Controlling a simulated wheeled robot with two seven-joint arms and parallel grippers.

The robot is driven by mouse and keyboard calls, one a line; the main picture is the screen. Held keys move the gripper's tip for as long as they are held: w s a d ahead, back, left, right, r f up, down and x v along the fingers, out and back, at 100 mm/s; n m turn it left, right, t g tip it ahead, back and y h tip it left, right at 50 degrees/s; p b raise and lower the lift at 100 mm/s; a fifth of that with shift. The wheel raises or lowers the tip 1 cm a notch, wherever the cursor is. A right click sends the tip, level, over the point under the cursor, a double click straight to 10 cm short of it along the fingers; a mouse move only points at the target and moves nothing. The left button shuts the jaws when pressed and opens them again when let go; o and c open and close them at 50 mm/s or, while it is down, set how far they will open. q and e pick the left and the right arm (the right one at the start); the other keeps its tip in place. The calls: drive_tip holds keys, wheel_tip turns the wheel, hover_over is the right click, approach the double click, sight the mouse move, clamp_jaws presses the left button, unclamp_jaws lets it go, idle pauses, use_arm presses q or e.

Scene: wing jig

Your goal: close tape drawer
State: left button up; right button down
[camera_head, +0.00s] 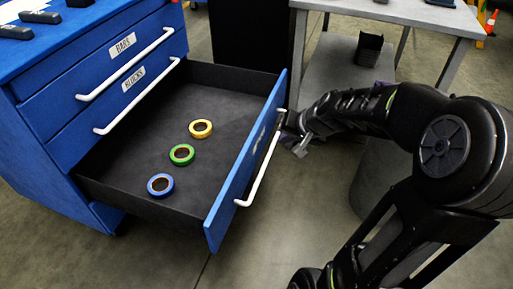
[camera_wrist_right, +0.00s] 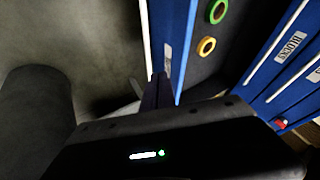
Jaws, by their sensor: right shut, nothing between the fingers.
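The tape drawer (camera_head: 228,190) is the lowest drawer of the blue cabinet and stands pulled far out. Inside lie a yellow tape roll (camera_head: 201,129), a green one (camera_head: 182,155) and a blue one (camera_head: 160,185). A white bar handle (camera_head: 262,165) runs along its blue front. My right gripper (camera_head: 293,138) is shut and empty, beside the outer side of the front near the handle's far end; I cannot tell if it touches. In the right wrist view the drawer front (camera_wrist_right: 180,28) stands just beyond the gripper (camera_wrist_right: 156,92). My left gripper is not in view.
The cabinet's upper drawers, labelled BAYS (camera_head: 122,44) and BLOCKS (camera_head: 134,78), are shut. A grey table (camera_head: 410,14) with a lower shelf stands at the back right. Dark items (camera_head: 40,17) lie on the cabinet top.

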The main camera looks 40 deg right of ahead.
drive_tip(key=shift+f, duration=0.1)
drive_tip(key=b, duration=0.4)
approach(254, 144)
wheel_tip(254, 144, down, 4)
drive_tip(key=s+d, duration=0.1)
drive_tip(key=d, duration=0.1)
drive_tip(key=w, duration=0.1)
drive_tip(key=w+a+p, duration=0.2)
drive_tip(key=shift+w, duration=0.35)
drive_tip(key=shift+d, duration=0.1)
drive_tip(key=shift+w, duration=0.15)
